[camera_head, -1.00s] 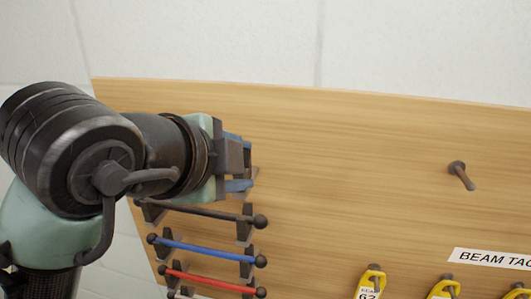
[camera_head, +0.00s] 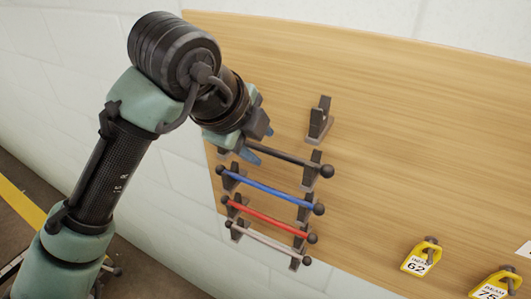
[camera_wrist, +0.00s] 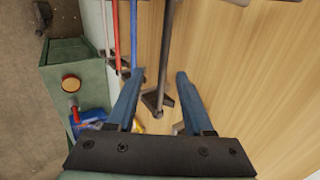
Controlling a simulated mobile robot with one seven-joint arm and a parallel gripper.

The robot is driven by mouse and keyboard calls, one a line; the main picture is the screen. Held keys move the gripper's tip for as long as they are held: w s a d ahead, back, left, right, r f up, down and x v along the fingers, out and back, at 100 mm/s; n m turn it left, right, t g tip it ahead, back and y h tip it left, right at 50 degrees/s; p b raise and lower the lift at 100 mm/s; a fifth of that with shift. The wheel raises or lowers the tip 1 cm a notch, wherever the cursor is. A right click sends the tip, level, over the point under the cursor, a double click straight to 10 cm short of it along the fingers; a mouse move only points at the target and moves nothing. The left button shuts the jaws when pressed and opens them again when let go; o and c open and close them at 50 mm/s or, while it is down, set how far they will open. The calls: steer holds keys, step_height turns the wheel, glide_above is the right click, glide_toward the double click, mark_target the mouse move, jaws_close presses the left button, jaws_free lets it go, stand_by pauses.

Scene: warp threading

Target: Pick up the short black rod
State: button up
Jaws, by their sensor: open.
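The black rod (camera_head: 288,156) is the top rod in a rack on the wooden board, with a round knob at its right end. It rests on dark brackets. My gripper (camera_head: 258,146) is at its left part, hiding some of it. In the wrist view my gripper (camera_wrist: 159,75) has its two blue fingers apart, with nothing held. The black rod (camera_wrist: 168,45) runs between the fingers in that picture, its knob toward the palm. I cannot tell whether the fingers reach past it in depth.
A blue rod (camera_head: 270,190), a red rod (camera_head: 268,219) and a pale rod (camera_head: 266,239) hang below. An empty bracket (camera_head: 319,122) stands above. Yellow tags (camera_head: 421,259) hang at lower right. The board's upper right is clear.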

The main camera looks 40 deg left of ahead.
mark_target(268, 149)
steer(key=x, duration=0.1)
steer(key=b+x, duration=0.1)
steer(key=x, duration=0.2)
steer(key=shift+w+a+f, duration=0.15)
steer(key=shift+w+a, duration=0.2)
steer(key=shift+w, duration=0.05)
steer(key=shift+c, duration=0.2)
jaws_close()
